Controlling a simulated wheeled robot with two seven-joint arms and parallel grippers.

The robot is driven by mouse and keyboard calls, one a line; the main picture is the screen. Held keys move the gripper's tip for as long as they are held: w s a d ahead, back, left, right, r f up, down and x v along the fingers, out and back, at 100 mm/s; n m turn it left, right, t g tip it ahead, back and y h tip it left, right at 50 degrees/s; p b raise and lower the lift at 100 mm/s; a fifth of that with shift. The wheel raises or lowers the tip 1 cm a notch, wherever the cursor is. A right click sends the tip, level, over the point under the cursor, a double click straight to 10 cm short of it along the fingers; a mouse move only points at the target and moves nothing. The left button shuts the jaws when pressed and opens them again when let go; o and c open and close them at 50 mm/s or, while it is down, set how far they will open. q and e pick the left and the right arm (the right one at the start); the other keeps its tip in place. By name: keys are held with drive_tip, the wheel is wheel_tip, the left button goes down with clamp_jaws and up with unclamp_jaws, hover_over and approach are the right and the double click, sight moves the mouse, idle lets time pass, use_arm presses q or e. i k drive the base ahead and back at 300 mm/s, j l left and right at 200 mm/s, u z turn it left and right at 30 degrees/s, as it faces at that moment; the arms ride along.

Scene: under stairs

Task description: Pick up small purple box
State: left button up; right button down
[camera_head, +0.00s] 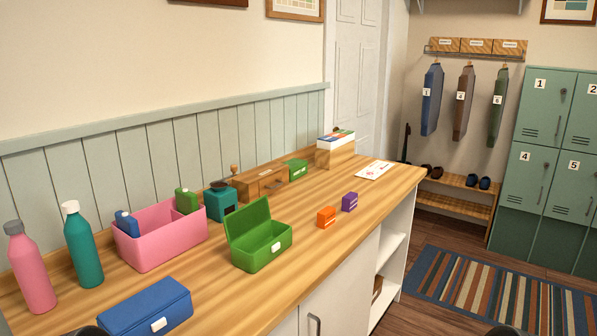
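The small purple box (349,202) stands upright on the wooden counter (330,240), near its front edge and right of the middle. It has a pale label on its front. A small orange box (326,217) sits just to its left, with a narrow gap between them. Nothing covers the purple box. Only dark rounded parts, likely of my own arms, show at the bottom edge. No gripper fingers can be made out, and nothing of mine is near the box.
An open green box (262,246), a closed blue box (146,308), a pink bin (165,242) and bottles stand to the left. A wooden drawer unit (261,183) is behind. A white card (374,170) lies to the right. Counter around the purple box is mostly clear.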

sight(349, 200)
drive_tip(key=i+l+z, duration=0.5)
drive_tip(key=i, duration=0.35)
drive_tip(key=i+l+z, duration=0.3)
drive_tip(key=i, duration=0.15)
drive_tip(key=i+z, duration=0.25)
drive_tip(key=i, duration=0.15)
